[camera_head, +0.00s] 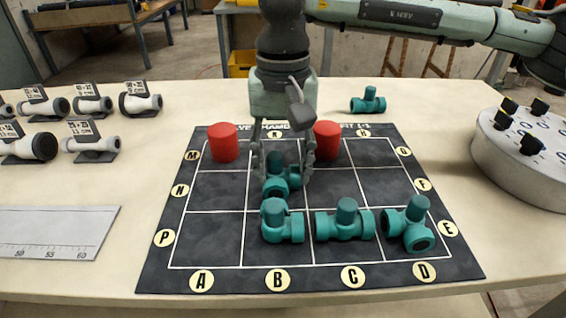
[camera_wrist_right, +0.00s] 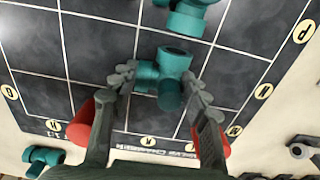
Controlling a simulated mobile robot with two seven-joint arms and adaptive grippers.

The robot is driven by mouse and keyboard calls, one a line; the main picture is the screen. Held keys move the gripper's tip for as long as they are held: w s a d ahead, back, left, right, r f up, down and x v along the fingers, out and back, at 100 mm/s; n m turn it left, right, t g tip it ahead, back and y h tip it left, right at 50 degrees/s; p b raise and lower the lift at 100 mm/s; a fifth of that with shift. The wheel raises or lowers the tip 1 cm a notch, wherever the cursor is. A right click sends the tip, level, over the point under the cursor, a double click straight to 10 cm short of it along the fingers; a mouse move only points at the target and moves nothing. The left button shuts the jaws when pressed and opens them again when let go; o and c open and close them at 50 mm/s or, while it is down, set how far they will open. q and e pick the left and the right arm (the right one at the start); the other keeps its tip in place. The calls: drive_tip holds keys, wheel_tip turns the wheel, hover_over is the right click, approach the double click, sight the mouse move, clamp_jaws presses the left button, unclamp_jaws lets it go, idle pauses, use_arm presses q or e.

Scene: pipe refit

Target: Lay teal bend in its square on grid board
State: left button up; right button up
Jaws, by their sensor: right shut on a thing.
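The grid board (camera_head: 175,255) is dark with white lines and lettered discs. My right gripper (camera_head: 283,170) points down over its middle, with fingers on both sides of a teal bend (camera_head: 279,187), and is shut on it. The held bend is over the middle row, second column. The right wrist view shows this bend (camera_wrist_right: 172,62) between the fingertips (camera_wrist_right: 160,84). I cannot tell whether it touches the board. Another teal bend (camera_head: 283,228) is just in front, in the front row. My left gripper is not in view.
Teal fittings (camera_head: 345,224) (camera_head: 409,229) occupy the front row to the right. Red cylinders (camera_head: 223,143) (camera_head: 327,141) stand in the back row, either side of my gripper. A teal tee (camera_head: 368,104) lies behind the board. A round control panel (camera_head: 520,145) is right; white fittings (camera_head: 92,146) are left.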

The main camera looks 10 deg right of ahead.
sight(283, 174)
drive_tip(key=shift+f, duration=0.1)
drive_tip(key=o, duration=1.2)
drive_tip(key=shift+c, duration=0.2)
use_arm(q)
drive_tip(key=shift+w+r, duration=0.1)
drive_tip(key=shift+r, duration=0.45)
use_arm(e)
drive_tip(key=shift+r, duration=0.55)
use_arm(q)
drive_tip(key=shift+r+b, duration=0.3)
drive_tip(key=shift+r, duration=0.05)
use_arm(e)
wheel_tip(283, 174, up, 11)
